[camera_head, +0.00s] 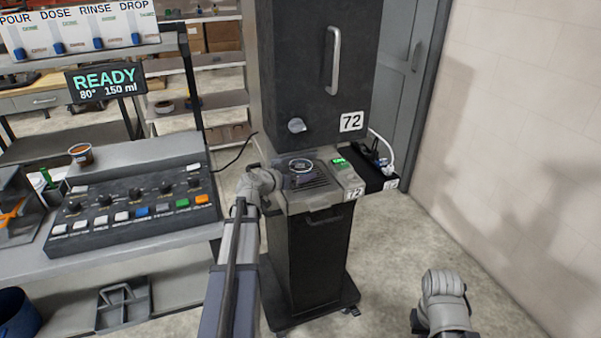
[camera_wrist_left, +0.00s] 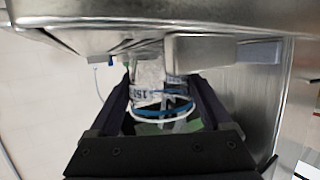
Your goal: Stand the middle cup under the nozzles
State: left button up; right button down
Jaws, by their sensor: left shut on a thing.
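A cup (camera_head: 301,165) with a pale rim and dark inside shows at the drip grille (camera_head: 310,182) of the dark dispenser (camera_head: 310,80) marked 72. In the left wrist view the cup (camera_wrist_left: 160,100), white with blue bands and printed marks, sits between the two dark fingers of my left gripper (camera_wrist_left: 165,110). The gripper is shut on it. In the head view my left wrist hides the fingers. A metal surface (camera_wrist_left: 130,35) lies close to the cup in the wrist view. I cannot tell whether the cup touches the grille. The nozzles are not clearly visible.
A brown cup (camera_head: 81,153) stands on the bench at left, behind a panel of knobs and coloured buttons (camera_head: 135,208). A sign (camera_head: 105,83) reads READY, 80°, 150 ml. A black side shelf (camera_head: 378,178) with cables adjoins the dispenser. Floor at right is clear around part of my right arm.

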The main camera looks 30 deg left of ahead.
pick_arm(q)
jog(key=shift+f, duration=0.3)
jog(key=o, duration=1.1)
jog(key=p+v, duration=0.2)
jog(key=v, duration=0.6)
jog(key=shift+d, duration=0.1)
jog(key=shift+w, duration=0.1)
